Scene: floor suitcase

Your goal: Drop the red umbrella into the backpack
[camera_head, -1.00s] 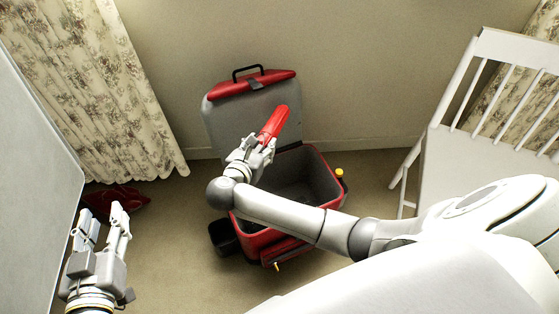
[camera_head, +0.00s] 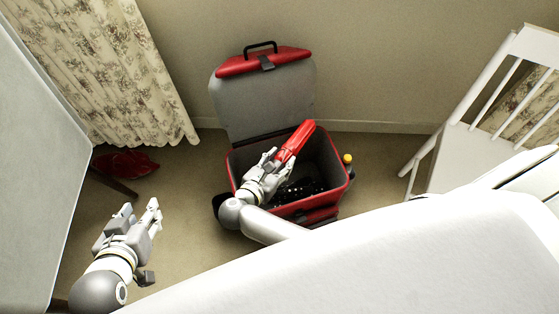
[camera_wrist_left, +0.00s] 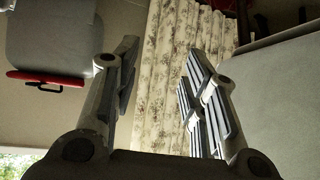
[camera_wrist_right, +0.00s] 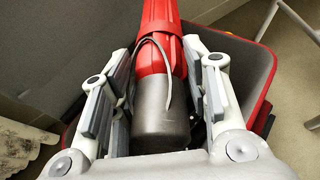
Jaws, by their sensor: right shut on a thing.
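The red umbrella (camera_head: 297,139) is held by my right gripper (camera_head: 271,168), above the open red and grey suitcase-like backpack (camera_head: 347,187) on the floor. In the right wrist view the red umbrella (camera_wrist_right: 161,50) points away, and its grey handle (camera_wrist_right: 160,120) lies between the fingers of my right gripper (camera_wrist_right: 160,105). The backpack's lid (camera_head: 262,100) stands up against the wall side. Its grey inside shows, with dark items at the bottom. My left gripper (camera_head: 138,217) is open and empty, left of the backpack; it also shows open in the left wrist view (camera_wrist_left: 160,80).
A white chair (camera_head: 480,130) stands at the right. A red item (camera_head: 126,163) lies on the floor at the left near the curtain (camera_head: 110,75). A pale panel (camera_head: 35,150) borders the left side. A yellow knob (camera_head: 348,158) sits by the backpack's right edge.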

